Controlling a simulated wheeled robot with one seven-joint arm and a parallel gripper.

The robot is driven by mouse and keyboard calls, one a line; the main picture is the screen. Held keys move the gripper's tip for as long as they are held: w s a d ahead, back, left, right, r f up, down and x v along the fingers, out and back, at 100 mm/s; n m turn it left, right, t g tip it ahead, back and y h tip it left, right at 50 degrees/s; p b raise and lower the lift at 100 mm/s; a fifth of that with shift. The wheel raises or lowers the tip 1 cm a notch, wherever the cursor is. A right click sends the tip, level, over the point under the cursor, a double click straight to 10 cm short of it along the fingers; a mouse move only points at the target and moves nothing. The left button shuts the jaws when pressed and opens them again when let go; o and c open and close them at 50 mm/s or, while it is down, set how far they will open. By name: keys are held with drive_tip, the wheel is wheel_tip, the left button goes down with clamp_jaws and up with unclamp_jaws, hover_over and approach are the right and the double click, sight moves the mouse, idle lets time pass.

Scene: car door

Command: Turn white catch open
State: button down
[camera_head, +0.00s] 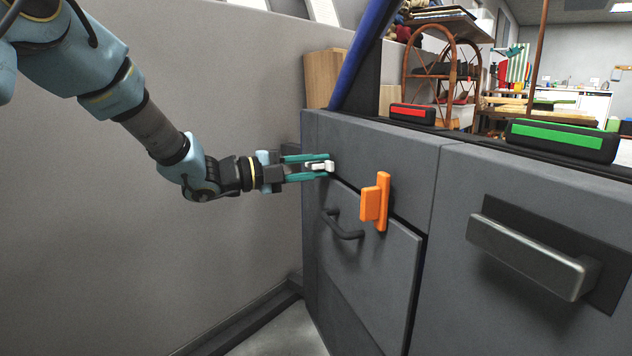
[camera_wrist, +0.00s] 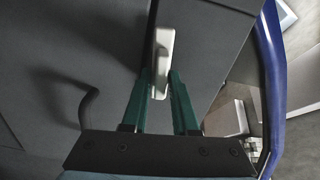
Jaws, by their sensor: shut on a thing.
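The white catch (camera_head: 320,166) is a small white piece on the upper left of the grey car door (camera_head: 350,139), just above the edge of a lower panel (camera_head: 365,265). My gripper (camera_head: 318,167) reaches it from the left, with its teal fingers above and below it. In the wrist view the catch (camera_wrist: 163,60) sits between the fingertips of my gripper (camera_wrist: 161,82). The gripper is shut on the catch. The fingers partly hide the catch, and its exact angle is hard to tell.
An orange handle (camera_head: 375,202) sticks out right of my gripper. A dark curved handle (camera_head: 342,228) is on the lower panel, and a large grey handle (camera_head: 530,255) is further right. Red (camera_head: 412,114) and green (camera_head: 563,138) topped black boxes sit on the door's top. A wall stands behind my arm.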

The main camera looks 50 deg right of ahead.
drive_tip(key=shift+f+m+b, duration=0.25)
drive_tip(key=shift+m+b, duration=0.35)
drive_tip(key=shift+b, duration=0.05)
drive_tip(key=c, duration=0.9)
unclamp_jaws()
drive_tip(key=shift+r, duration=0.1)
drive_tip(key=shift+r, duration=0.1)
